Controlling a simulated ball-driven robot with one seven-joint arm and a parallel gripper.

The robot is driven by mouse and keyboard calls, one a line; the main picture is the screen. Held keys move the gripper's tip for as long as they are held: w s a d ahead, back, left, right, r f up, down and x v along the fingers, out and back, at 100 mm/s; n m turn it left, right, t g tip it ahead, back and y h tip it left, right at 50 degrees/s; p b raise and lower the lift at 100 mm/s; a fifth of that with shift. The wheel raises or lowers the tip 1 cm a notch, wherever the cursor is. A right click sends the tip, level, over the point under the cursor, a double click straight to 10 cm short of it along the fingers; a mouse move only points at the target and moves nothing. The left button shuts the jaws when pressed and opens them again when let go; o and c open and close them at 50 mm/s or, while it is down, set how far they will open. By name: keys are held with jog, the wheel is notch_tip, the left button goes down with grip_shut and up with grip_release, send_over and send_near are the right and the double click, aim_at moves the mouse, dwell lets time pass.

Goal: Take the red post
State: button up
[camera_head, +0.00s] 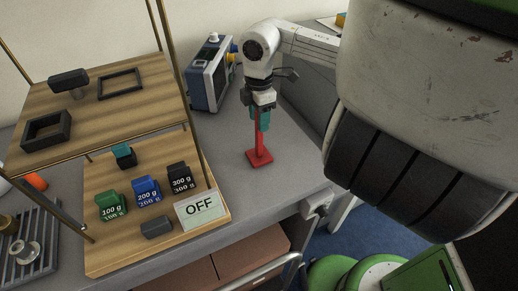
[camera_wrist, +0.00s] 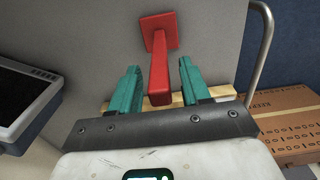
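The red post (camera_head: 260,150) stands upright on its square red base on the grey table, near the table's front edge. My gripper (camera_head: 262,118) is above it, pointing down, with its teal fingers around the top of the post. In the wrist view the red post (camera_wrist: 160,65) runs between the two teal fingers of my gripper (camera_wrist: 159,85). A gap shows on both sides of the post, so the fingers are open and not closed on it.
A wooden two-level stand (camera_head: 100,100) with labelled weights and an OFF sign (camera_head: 201,209) is left of the post. A blue-grey instrument box (camera_head: 210,75) stands behind it. A metal rack (camera_head: 30,245) is at far left. Cardboard boxes (camera_wrist: 290,125) show in the wrist view.

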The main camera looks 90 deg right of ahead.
grip_shut()
jog(key=shift+r, duration=0.15)
dwell(0.5)
